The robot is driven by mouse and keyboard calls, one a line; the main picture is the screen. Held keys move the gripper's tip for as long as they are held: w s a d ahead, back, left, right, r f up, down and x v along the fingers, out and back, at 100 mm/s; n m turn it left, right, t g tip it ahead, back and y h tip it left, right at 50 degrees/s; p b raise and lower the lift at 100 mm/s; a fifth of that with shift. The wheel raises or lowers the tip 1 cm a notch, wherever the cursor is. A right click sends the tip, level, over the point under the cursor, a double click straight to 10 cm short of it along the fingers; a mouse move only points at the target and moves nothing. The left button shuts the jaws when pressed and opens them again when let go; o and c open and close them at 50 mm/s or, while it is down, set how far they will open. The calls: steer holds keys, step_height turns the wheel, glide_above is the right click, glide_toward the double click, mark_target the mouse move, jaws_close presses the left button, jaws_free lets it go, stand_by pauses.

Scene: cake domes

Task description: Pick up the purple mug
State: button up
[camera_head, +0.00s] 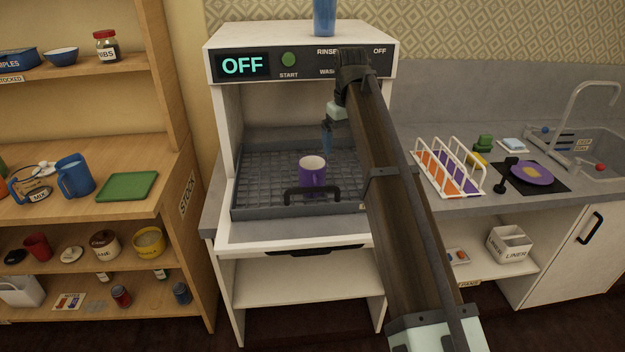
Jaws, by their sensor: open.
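The purple mug (312,176) stands upright on the dark grey rack (262,190) inside the white washer (226,130), with its pale inside facing up. The rack's black handle stands in front of the mug's lower part. My gripper (327,150) hangs from the end of my arm, just above and to the right of the mug, with its blue fingers pointing down. It is open and looks empty. Its fingers are small here, and their exact distance from the mug is unclear.
The washer's panel reads OFF. A blue container (324,16) stands on its top. To the right are a white wire rack (447,168), a purple plate (533,172) and a sink (590,150). Wooden shelves at left hold a blue pitcher (75,177) and a green board (127,186).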

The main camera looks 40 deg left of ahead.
steer(key=n, duration=0.1)
glide_toward(312, 176)
steer(key=w+a+r, duration=0.1)
steer(key=w+a, duration=0.2)
steer(key=w, duration=0.1)
steer(key=shift+g, duration=0.4)
step_height(312, 176, down, 8)
steer(key=shift+d+f, duration=0.1)
steer(key=shift+f, duration=0.05)
steer(key=shift+s+d+f, duration=0.1)
steer(key=shift+f, duration=1.25)
steer(key=shift+s+d+f, duration=0.1)
steer(key=shift+s+f, duration=0.05)
steer(key=shift+f, duration=1.25)
steer(key=shift+a+r, duration=0.1)
steer(key=c, duration=1)
